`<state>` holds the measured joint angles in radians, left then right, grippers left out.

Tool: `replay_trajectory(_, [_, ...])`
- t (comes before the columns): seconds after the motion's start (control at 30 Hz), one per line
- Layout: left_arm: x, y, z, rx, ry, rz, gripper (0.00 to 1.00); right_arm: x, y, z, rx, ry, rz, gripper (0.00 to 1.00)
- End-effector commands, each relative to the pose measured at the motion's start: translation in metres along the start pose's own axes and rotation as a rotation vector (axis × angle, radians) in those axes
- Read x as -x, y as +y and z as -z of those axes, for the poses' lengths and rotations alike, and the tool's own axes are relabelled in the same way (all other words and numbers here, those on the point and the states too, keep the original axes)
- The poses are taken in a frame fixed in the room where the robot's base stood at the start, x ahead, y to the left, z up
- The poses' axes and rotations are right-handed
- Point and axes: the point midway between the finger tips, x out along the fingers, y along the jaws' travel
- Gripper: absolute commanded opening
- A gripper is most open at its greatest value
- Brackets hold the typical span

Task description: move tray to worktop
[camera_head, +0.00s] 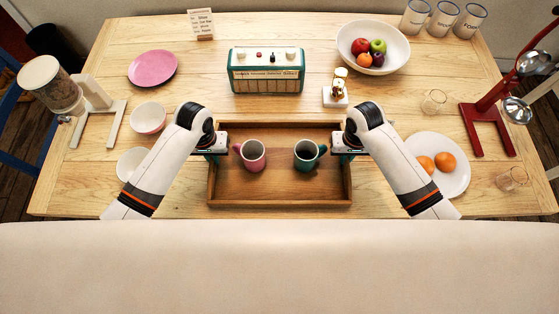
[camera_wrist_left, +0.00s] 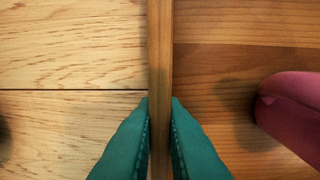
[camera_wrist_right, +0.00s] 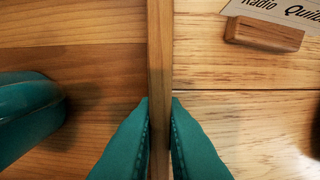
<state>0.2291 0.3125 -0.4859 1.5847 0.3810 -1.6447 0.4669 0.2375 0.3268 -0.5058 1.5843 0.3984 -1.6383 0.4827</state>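The wooden tray (camera_head: 280,188) lies on the pale wooden table in front of me. A pink mug (camera_head: 252,156) and a teal mug (camera_head: 307,156) stand upright inside it, apart from each other. My left gripper (camera_head: 213,154) is at the tray's left wall, with its teal fingers on both sides of the wall (camera_wrist_left: 160,60) and closed against it. My right gripper (camera_head: 347,154) holds the right wall (camera_wrist_right: 160,60) the same way. The pink mug (camera_wrist_left: 295,105) and the teal mug (camera_wrist_right: 28,110) show beside the fingers in the wrist views.
A radio (camera_head: 266,72) stands behind the tray. Bowls (camera_head: 148,118) are to the left; a plate with oranges (camera_head: 455,180) is to the right. A card holder (camera_wrist_right: 263,33) stands just outside the right wall. A fruit bowl (camera_head: 345,40) is at the back.

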Motion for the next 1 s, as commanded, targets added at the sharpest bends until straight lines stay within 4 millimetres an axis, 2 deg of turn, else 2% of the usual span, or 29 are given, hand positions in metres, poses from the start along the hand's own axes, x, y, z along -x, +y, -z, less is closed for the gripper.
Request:
replay_trajectory(0.57, [0.006, 0.0, -0.001, 0.0, -0.003, 0.0, 0.0, 0.006, 0.0, -0.001, 0.0, -0.003, -0.001, 0.0])
replay_trajectory(1.0, [0.045, 0.0, -0.001, 0.001, -0.002, 0.0, 0.0, 0.045, 0.0, -0.001, 0.0, -0.003, -0.001, 0.0])
